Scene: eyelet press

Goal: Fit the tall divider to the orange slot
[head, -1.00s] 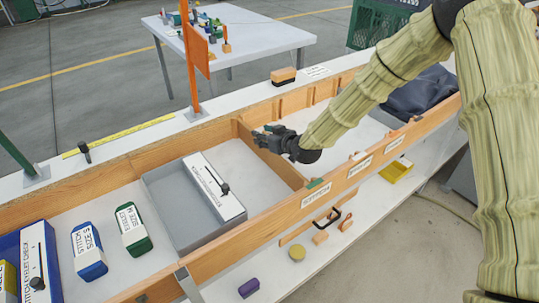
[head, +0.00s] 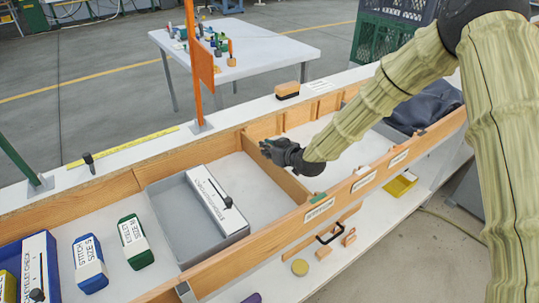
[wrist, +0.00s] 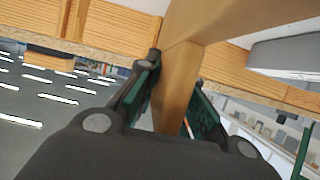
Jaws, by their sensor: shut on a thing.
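The tall divider (head: 290,182) is a plain wooden board spanning the long wooden drawer from back wall to front rail. A tall orange post with an orange panel (head: 203,65) stands on the rear ledge, left of my gripper. I cannot make out the orange slot itself, nor whether the divider's lower edge is seated.
A grey tray (head: 170,205) with a white labelled box (head: 215,200) lies left of the divider. Blue (head: 89,263) and green (head: 134,242) boxes lie farther left. A green mark (head: 320,199) sits on the front rail. Dark cloth (head: 425,100) fills the right end.

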